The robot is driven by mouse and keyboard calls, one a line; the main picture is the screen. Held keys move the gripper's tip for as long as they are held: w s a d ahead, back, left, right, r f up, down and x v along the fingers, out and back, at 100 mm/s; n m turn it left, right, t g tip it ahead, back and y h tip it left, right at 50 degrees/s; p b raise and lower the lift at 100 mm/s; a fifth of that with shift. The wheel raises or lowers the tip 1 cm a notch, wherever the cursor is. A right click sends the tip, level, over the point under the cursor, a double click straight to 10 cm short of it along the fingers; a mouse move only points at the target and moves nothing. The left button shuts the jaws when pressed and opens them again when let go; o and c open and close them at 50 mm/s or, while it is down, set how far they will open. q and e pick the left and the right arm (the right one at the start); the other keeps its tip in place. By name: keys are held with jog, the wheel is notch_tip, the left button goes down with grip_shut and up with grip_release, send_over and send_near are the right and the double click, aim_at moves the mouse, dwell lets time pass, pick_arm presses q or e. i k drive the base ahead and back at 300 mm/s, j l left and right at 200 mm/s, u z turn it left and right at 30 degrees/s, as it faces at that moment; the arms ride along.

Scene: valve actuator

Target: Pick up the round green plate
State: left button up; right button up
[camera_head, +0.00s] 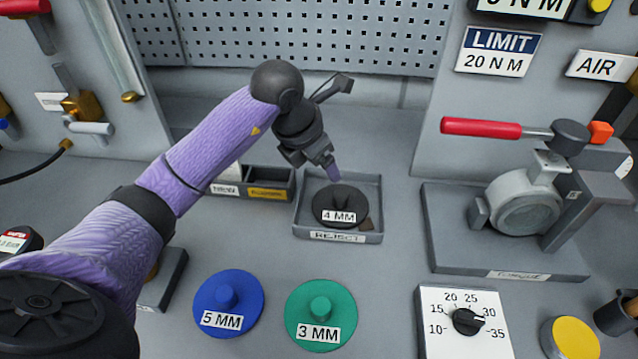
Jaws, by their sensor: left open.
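The round green plate (343,301), labelled 3 MM with a knob in its middle, lies flat on the grey bench at the lower centre. My left gripper (334,174) is over the reject tray, behind the green plate and apart from it. It points down close above a black 4 MM disc (340,217) in that tray; I cannot tell whether its tips touch the disc. The left gripper is open, though its fingers look small here. My right gripper is not in view.
A blue 5 MM disc (248,298) lies left of the green plate. The reject tray (374,238) stands behind it. A dial box (440,340) is to the right, with a torque fixture (530,210) beyond. Bare bench lies between them.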

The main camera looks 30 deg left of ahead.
aim_at(320, 316)
jog(key=u, duration=0.95)
